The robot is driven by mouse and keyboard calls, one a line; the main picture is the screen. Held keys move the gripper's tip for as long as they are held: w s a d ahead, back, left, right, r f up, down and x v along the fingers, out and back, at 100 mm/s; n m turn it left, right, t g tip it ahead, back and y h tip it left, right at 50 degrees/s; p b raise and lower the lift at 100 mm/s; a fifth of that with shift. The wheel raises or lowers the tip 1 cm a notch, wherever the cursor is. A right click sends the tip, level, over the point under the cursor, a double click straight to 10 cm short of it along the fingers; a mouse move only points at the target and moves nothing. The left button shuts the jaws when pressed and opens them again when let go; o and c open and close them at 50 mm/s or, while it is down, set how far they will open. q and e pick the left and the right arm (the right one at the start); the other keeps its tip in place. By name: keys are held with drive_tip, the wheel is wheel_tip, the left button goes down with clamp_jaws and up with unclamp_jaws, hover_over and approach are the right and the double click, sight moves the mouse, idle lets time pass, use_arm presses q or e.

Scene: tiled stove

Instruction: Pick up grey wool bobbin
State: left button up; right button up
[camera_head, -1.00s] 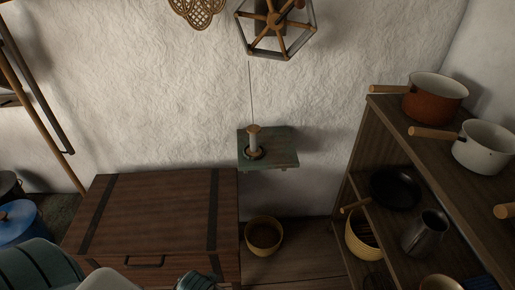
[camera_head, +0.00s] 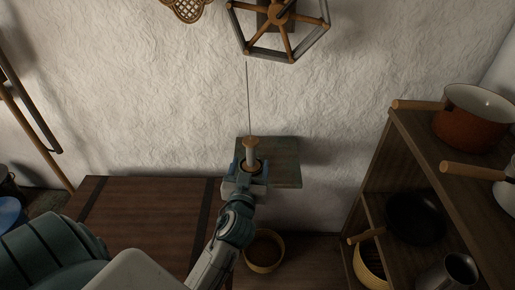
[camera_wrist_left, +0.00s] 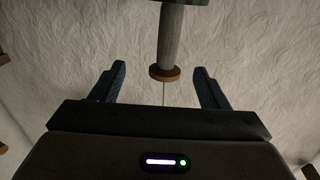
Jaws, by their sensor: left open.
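The grey wool bobbin (camera_head: 251,155) stands upright on a small green wall shelf (camera_head: 285,174), with a wooden top flange and a thread rising from it. My left gripper (camera_head: 250,168) is open at the shelf's front left, with one finger to each side of the bobbin in the picture. In the left wrist view the bobbin's grey body (camera_wrist_left: 172,35) and wooden end disc show in the gap between the open fingers (camera_wrist_left: 160,70), apart from both. The bobbin's base is partly hidden by my gripper in the head view. My right gripper is not in view.
A wooden rack (camera_head: 385,155) with pots stands at the right. The wall space between shelf and rack is free.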

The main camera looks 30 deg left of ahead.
sight(251, 153)
use_arm(q)
drive_tip(key=x, duration=0.3)
drive_tip(key=shift+w+a+r, duration=0.1)
drive_tip(key=shift+w+a, duration=0.15)
drive_tip(key=shift+a, duration=0.05)
drive_tip(key=shift+w+a, duration=0.1)
drive_tip(key=shift+w, duration=0.15)
drive_tip(key=shift+w+a+p, duration=0.15)
drive_tip(key=shift+w+p, duration=0.1)
drive_tip(key=shift+p, duration=0.1)
drive_tip(key=x, duration=0.2)
drive_tip(key=p+x, duration=0.1)
drive_tip(key=x, duration=0.1)
drive_tip(key=shift+w+a+r, duration=0.1)
drive_tip(key=shift+w+a, duration=0.05)
drive_tip(key=shift+a, duration=0.2)
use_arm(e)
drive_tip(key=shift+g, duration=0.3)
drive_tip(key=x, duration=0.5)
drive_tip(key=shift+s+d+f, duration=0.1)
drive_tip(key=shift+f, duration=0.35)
use_arm(q)
drive_tip(key=c, duration=1.1)
drive_tip(key=shift+r, duration=0.15)
